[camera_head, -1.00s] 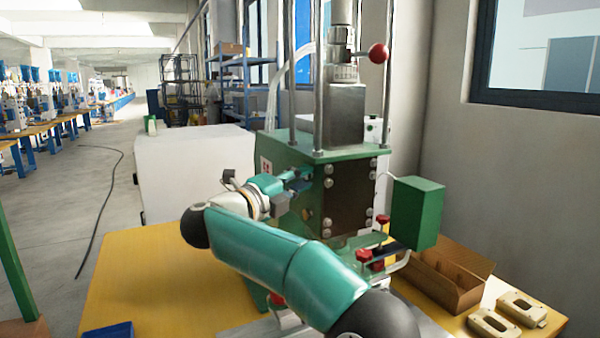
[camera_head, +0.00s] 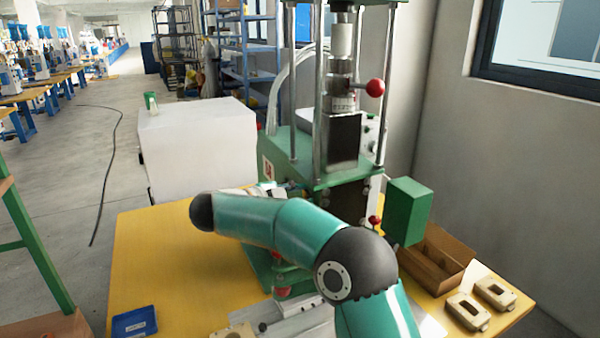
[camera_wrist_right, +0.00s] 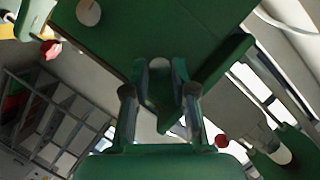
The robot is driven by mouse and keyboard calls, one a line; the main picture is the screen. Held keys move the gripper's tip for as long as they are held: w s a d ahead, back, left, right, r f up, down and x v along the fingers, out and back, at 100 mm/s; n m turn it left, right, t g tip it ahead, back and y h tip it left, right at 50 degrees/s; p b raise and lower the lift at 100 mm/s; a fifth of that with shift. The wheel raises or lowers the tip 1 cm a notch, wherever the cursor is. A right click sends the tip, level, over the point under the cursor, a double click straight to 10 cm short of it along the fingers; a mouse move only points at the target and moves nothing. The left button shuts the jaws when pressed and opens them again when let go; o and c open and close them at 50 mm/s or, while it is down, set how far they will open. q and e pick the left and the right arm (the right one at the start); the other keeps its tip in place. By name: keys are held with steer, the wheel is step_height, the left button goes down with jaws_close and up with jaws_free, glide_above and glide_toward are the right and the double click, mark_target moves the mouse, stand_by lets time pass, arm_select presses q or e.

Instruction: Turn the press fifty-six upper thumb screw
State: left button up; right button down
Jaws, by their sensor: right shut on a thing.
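The green press (camera_head: 290,147) stands on the yellow table (camera_head: 150,262), with chrome columns rising from its top plate. My right arm reaches across its front. My right gripper (camera_head: 294,187) is at the press's left side, just under the top plate, largely hidden behind my own arm. In the right wrist view the gripper (camera_wrist_right: 162,78) has its fingers closed around a small part at the green press body. That part appears to be the upper thumb screw, but it is mostly hidden between the fingers. My left gripper is not in view.
A red-knobbed lever (camera_head: 375,88) sticks out above. A green box (camera_head: 407,210) juts out right of the press. A cardboard box (camera_head: 435,262) and beige parts (camera_head: 467,311) lie at right, a blue tray (camera_head: 134,322) at front left. A white cabinet (camera_head: 198,150) stands behind.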

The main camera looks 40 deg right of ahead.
steer(key=shift+r+n+g+y+p, duration=0.15)
steer(key=shift+n+g+y+p, duration=0.2)
steer(key=shift+n+p, duration=0.55)
steer(key=shift+w+f+n+g+p, duration=0.2)
steer(key=shift+n+g+p, duration=0.2)
steer(key=shift+p, duration=0.2)
steer(key=n+g+y, duration=0.1)
steer(key=n+g, duration=0.1)
steer(key=n, duration=0.1)
steer(key=shift+w+f, duration=0.1)
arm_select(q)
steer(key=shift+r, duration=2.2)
arm_select(e)
steer(key=shift+w+n+g+y, duration=0.15)
steer(key=shift+n+g+y, duration=0.1)
steer(key=shift+n+g, duration=1)
steer(key=shift+n, duration=0.35)
steer(key=c, duration=0.9)
jaws_free()
steer(key=shift+d, duration=0.1)
steer(key=shift+c, duration=0.2)
steer(key=shift+t, duration=0.3)
